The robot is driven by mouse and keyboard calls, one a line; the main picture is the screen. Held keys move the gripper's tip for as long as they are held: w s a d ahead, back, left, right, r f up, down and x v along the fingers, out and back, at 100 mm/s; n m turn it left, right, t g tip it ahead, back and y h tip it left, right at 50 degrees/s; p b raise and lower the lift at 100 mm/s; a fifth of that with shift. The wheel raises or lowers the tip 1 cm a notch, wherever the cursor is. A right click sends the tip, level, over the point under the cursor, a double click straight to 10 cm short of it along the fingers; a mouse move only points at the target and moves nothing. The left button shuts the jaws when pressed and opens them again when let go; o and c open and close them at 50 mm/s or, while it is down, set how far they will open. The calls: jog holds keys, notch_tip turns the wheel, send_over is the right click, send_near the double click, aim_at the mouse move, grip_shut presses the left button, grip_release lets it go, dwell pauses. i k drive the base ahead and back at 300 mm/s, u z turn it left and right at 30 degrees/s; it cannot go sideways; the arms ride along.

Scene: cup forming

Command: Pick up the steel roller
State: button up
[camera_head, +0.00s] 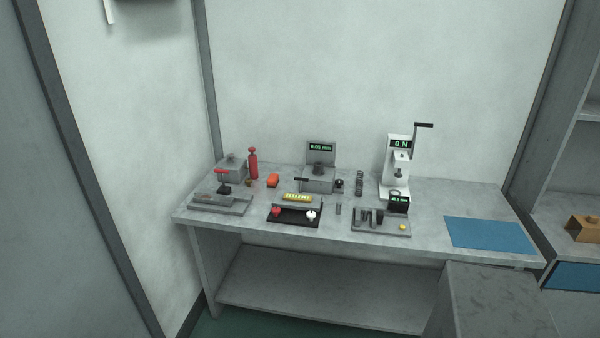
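The steel roller cannot be told for certain at this size. Small grey metal pieces (338,209) stand on the bench (430,232) near its middle. A grey tray (383,231) to their right holds several dark, roughly cylindrical pieces (367,217) and a small yellow piece. A dark ribbed stack (360,183) stands behind. My gripper is not in view.
A white press (390,180) with a lever and an "ON" display stands at the back. A gauge (320,160), a red bottle (253,164) and a black panel (294,219) crowd the bench. A blue mat (490,235) lies bare at right. A grey block (490,305) stands in front.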

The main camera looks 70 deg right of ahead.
aim_at(318, 166)
jog(key=u, duration=0.55)
jog(key=k, duration=2.1)
jog(key=z, duration=0.65)
jog(key=i, duration=0.75)
jog(key=u, duration=0.1)
